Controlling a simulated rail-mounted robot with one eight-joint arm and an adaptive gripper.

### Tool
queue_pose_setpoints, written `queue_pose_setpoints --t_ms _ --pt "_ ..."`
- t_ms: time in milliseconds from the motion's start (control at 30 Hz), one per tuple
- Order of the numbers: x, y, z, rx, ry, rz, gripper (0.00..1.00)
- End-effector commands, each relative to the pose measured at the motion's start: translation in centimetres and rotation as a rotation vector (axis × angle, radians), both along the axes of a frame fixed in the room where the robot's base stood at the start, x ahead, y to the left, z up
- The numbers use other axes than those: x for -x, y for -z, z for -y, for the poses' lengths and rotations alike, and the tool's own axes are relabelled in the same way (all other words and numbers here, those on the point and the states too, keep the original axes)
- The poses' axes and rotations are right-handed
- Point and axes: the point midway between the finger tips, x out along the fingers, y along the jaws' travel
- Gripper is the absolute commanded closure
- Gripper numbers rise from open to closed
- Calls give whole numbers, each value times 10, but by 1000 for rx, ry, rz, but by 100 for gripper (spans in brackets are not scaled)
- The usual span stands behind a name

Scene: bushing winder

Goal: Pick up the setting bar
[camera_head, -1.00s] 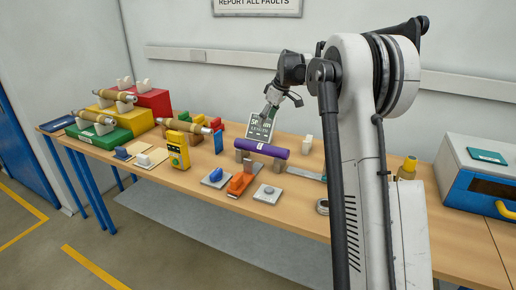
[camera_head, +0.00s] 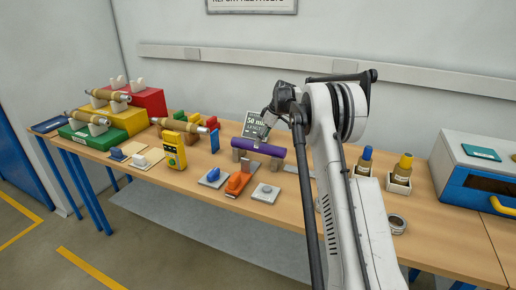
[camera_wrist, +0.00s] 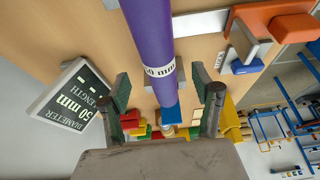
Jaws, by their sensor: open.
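The setting bar is a purple cylinder (camera_head: 259,147) with a white band, lying level across two grey-brown supports (camera_head: 275,166) on the bench. In the wrist view the bar (camera_wrist: 150,25) runs down between my fingers, and its band reads 50 mm. My gripper (camera_head: 265,138) is at the bar's far side in the head view, partly hidden by my arm. In the wrist view my gripper (camera_wrist: 161,92) is open, with one finger on each side of the bar and gaps showing on both sides. I cannot tell how far the bar lies beyond the fingertips.
A dark sign (camera_head: 256,124) reading 50 mm stands close behind the bar; it also shows beside the left finger in the wrist view (camera_wrist: 68,97). An orange block (camera_head: 238,183) and grey plates (camera_head: 266,193) lie in front.

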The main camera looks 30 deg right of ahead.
Motion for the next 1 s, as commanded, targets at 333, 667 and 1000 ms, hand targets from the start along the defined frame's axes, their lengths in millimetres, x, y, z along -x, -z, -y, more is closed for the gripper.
queue_pose_setpoints --t_ms 333,667,1000 --pt "-6 20 -4 0 0 0 38" --pt "-17 54 -13 1 0 1 38" --pt "-17 55 -12 1 0 1 59"
